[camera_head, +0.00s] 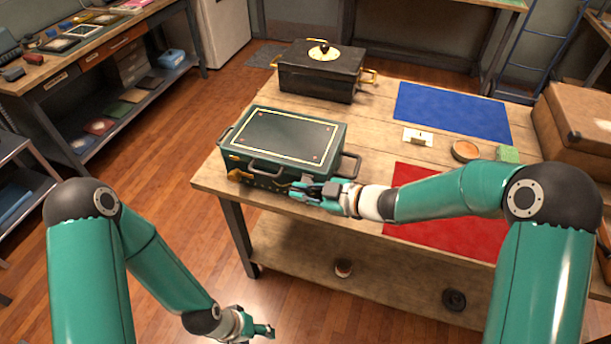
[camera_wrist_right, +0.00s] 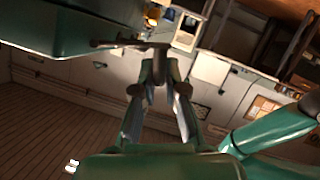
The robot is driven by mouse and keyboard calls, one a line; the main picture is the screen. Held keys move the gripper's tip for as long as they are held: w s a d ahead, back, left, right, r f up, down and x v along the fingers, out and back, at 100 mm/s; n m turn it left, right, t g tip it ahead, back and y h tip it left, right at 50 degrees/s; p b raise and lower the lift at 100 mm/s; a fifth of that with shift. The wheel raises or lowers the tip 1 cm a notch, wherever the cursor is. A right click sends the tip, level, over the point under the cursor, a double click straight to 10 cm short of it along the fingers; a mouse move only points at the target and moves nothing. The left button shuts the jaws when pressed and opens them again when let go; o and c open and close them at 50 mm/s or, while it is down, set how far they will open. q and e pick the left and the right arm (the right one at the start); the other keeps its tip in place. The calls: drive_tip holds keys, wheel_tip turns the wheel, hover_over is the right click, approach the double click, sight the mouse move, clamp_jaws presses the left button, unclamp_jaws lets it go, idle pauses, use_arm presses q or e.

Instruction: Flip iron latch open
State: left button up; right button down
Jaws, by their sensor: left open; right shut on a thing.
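A green chest (camera_head: 325,135) with a black top panel and dark side handles sits on the left part of the wooden table. A brass fitting (camera_head: 236,175) shows on its front left. My right gripper (camera_head: 296,190) is at the chest's front right and is shut on the dark iron latch. In the right wrist view, the latch (camera_wrist_right: 125,43) is a thin dark bar running from the chest's underside edge (camera_wrist_right: 60,45) to between my fingertips (camera_wrist_right: 160,72). The fingers partly hide the latch in the head view. My left gripper (camera_head: 264,331) is open and empty, low over the floor.
A black box (camera_head: 318,80) with brass handles stands behind the chest. A blue mat (camera_head: 455,110), a red mat (camera_head: 415,180), a small white card (camera_head: 418,137), a round dish (camera_head: 465,150) and a brown case (camera_head: 575,130) lie to the right. The floor left of the table is clear.

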use_arm(q)
drive_tip(key=shift+r+p, duration=1.55)
drive_tip(key=shift+r, duration=0.7)
use_arm(e)
drive_tip(key=shift+w+d+r+m, duration=0.1)
drive_tip(key=shift+w+r+m, duration=0.1)
drive_tip(key=shift+r+m, duration=0.3)
drive_tip(key=c, duration=1.2)
unclamp_jaws()
drive_tip(key=shift+f, duration=0.1)
drive_tip(key=shift+g, duration=0.3)
use_arm(q)
drive_tip(key=shift+w, duration=0.15)
use_arm(e)
drive_tip(key=v, duration=1.2)
drive_tip(key=shift+d+f, duration=0.1)
drive_tip(key=shift+f, duration=0.05)
